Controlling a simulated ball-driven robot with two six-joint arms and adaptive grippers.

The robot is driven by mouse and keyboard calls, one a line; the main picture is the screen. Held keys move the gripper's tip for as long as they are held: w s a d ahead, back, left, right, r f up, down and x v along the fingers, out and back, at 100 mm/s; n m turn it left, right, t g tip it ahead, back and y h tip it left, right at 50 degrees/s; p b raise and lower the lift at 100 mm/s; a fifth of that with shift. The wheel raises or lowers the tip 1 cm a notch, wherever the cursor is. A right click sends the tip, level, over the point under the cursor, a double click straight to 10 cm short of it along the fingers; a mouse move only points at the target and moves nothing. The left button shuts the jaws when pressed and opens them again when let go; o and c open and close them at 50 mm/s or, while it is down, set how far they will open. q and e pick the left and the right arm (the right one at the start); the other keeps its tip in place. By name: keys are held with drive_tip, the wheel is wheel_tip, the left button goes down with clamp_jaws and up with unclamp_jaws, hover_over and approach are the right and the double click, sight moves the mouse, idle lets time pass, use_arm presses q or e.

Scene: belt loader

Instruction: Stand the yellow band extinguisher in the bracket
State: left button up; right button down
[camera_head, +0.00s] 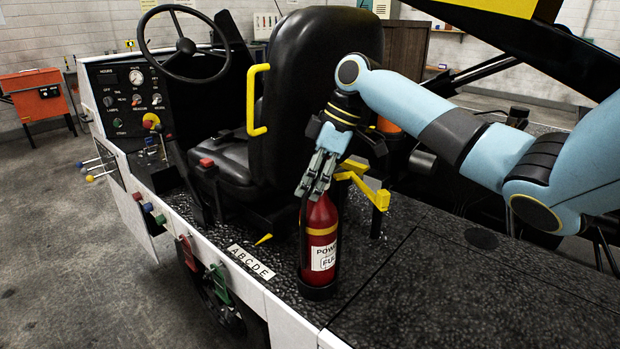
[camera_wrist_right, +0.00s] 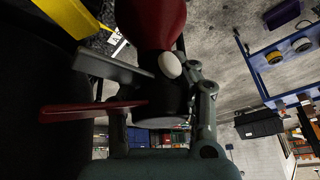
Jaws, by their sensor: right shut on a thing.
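The yellow band extinguisher (camera_head: 320,246) is a red cylinder with a yellow band near its shoulder and a white label. It looks upright over the black deck, its lower end in or on a black ring; I cannot tell which. My right gripper (camera_head: 318,182) points down and is shut on its top. In the right wrist view the red body (camera_wrist_right: 152,18) shows beyond the gripper (camera_wrist_right: 160,92), with a grey lever, a red lever and a white round part. A yellow bracket-like part (camera_head: 368,184) is just behind and right of the extinguisher. My left gripper is out of view.
A black seat (camera_head: 310,90) with a yellow armrest (camera_head: 257,100) stands behind the extinguisher. A lettered plate (camera_head: 251,262) and yellow pointer (camera_head: 263,240) lie to its left. The dark deck (camera_head: 440,285) at the right is clear. A steering wheel (camera_head: 184,46) is at the upper left.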

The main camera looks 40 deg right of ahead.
drive_tip(key=c, duration=1)
unclamp_jaws()
drive_tip(key=shift+f, duration=0.1)
drive_tip(key=shift+c, duration=0.2)
drive_tip(key=b+v, duration=0.2)
drive_tip(key=v, duration=1)
drive_tip(key=shift+a, duration=0.15)
